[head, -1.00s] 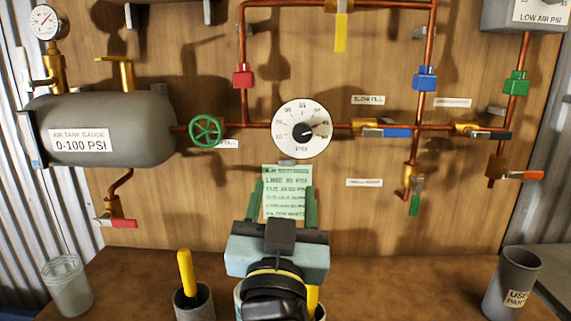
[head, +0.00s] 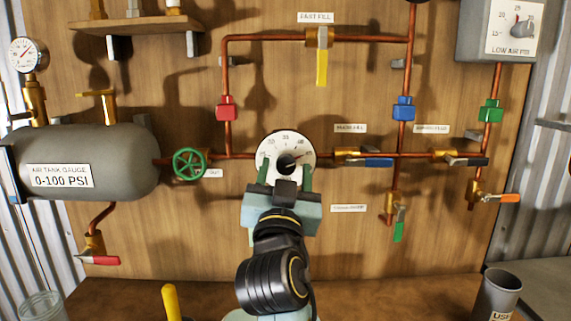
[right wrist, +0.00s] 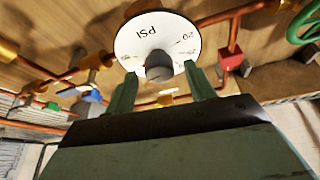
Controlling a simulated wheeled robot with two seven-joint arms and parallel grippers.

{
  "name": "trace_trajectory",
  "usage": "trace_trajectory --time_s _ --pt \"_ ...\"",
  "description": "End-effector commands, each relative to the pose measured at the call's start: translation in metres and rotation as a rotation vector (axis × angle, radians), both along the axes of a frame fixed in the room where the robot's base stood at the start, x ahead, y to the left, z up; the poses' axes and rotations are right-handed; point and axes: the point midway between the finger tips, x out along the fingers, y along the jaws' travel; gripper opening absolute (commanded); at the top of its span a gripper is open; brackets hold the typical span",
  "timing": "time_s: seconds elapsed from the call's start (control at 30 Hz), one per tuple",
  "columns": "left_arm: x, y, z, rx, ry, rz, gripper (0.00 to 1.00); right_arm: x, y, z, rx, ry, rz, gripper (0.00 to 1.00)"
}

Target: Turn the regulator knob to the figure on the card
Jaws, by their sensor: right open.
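The regulator is a white PSI dial (head: 270,146) with a dark round knob (head: 287,160) at its centre, on the copper pipe. In the right wrist view the dial (right wrist: 135,45) fills the upper middle and its grey knob (right wrist: 158,68) faces me. My right gripper (head: 285,173) is open, its two green fingers spread at the lower part of the dial. In the right wrist view the gripper (right wrist: 161,86) has its fingertips either side of the knob and apart from it. My left gripper is out of view.
A green valve wheel (head: 190,163) and the grey air tank (head: 115,165) are left of the dial. Valves with blue (head: 378,162), yellow (head: 321,68) and green (head: 399,232) handles stand around. A LOW AIR PSI box (head: 487,30) hangs upper right. A grey cup (head: 495,293) stands on the bench.

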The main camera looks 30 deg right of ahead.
Motion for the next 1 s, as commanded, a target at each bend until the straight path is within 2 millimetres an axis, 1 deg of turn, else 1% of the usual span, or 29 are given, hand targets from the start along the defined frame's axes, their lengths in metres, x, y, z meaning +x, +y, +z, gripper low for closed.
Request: trace_trajectory --time_s 0.17,0.4,0.43,0.77,1.0 --pt "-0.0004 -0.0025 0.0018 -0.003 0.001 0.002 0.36 0.0073 -0.0058 0.0039 0.000 0.000 -0.001 0.54" --pt "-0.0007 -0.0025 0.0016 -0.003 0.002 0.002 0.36 0.0078 -0.0061 0.0036 0.001 0.001 -0.001 0.54" --pt "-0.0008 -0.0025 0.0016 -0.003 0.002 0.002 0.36 0.0078 -0.0061 0.0036 0.000 0.001 -0.001 0.53" --pt "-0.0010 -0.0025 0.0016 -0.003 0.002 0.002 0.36 0.0076 -0.0060 0.0036 0.000 0.001 -0.001 0.10" --pt "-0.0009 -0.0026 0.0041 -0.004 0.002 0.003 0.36 0.0076 -0.0062 0.0039 -0.016 0.012 -0.001 0.09"
